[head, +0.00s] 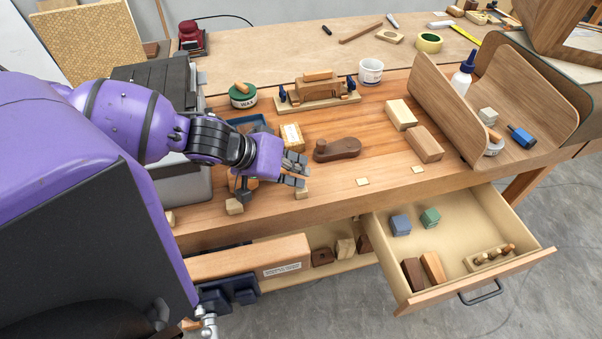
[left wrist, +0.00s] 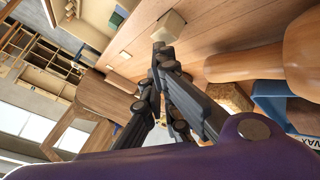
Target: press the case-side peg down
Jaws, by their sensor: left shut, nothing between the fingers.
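Square wooden pegs line the bench's front edge. Three stand raised: one at the left (head: 170,217) by the grey case (head: 180,185), one in the middle (head: 234,206), and one at the right (head: 301,193). Two more, farther right, are flush squares (head: 362,181). I cannot tell for certain which raised one is the case-side peg. My left gripper (head: 296,170) is shut and empty, just above and behind the right raised peg. In the left wrist view that peg (left wrist: 168,27) shows just beyond the fingertips (left wrist: 160,52); contact is unclear. My right gripper is not in view.
A dark wooden plane-like tool (head: 337,149) lies right of the gripper, with a small wooden box (head: 291,136) behind. An open drawer (head: 530,255) juts out at the front right. A bent wood form (head: 450,100) stands on the right.

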